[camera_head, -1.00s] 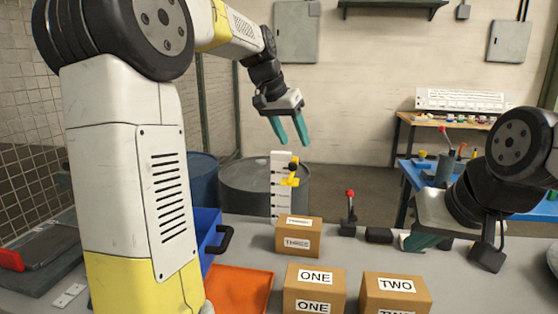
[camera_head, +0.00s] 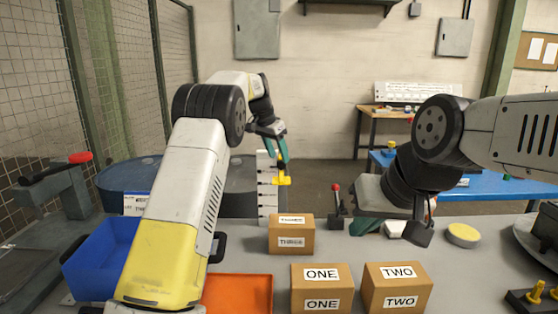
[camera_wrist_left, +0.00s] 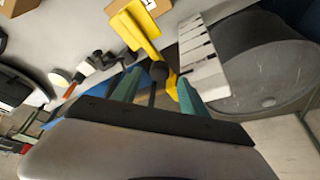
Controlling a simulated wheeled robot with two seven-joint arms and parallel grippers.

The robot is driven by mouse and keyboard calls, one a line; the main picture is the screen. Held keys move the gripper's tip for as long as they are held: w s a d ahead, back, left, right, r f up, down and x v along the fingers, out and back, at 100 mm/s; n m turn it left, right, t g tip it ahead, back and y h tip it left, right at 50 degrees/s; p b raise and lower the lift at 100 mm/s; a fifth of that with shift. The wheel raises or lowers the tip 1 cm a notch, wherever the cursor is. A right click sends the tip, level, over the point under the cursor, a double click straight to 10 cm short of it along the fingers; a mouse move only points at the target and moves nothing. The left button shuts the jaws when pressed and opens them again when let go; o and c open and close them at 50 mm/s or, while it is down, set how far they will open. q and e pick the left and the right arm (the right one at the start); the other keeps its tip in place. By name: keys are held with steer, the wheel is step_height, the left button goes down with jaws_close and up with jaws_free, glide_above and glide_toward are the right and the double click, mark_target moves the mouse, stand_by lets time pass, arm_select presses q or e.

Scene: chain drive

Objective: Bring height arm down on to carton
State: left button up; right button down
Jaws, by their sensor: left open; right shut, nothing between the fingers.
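The yellow height arm (camera_head: 283,180) sits on the white scale post (camera_head: 264,202), above and apart from the carton labelled THREE (camera_head: 291,241). My left gripper (camera_head: 281,160) is open at the height arm, its teal fingers pointing down just above the yellow part. In the left wrist view the fingers (camera_wrist_left: 157,92) stand on either side of the black knob (camera_wrist_left: 158,71) of the yellow height arm (camera_wrist_left: 137,24), beside the scale post (camera_wrist_left: 204,62). Whether they touch it I cannot tell. My right gripper (camera_head: 365,227) is shut and empty, low over the table to the right.
Cartons ONE (camera_head: 322,288) and TWO (camera_head: 397,288) stand in front. A blue bin (camera_head: 92,262) and an orange tray (camera_head: 243,290) lie to the left. A red-topped lever (camera_head: 336,205) stands right of carton THREE.

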mark_target(281, 168)
arm_select(q)
steer(key=shift+x, duration=1.35)
steer(key=shift+d, duration=0.1)
jaws_close()
stand_by(0.3)
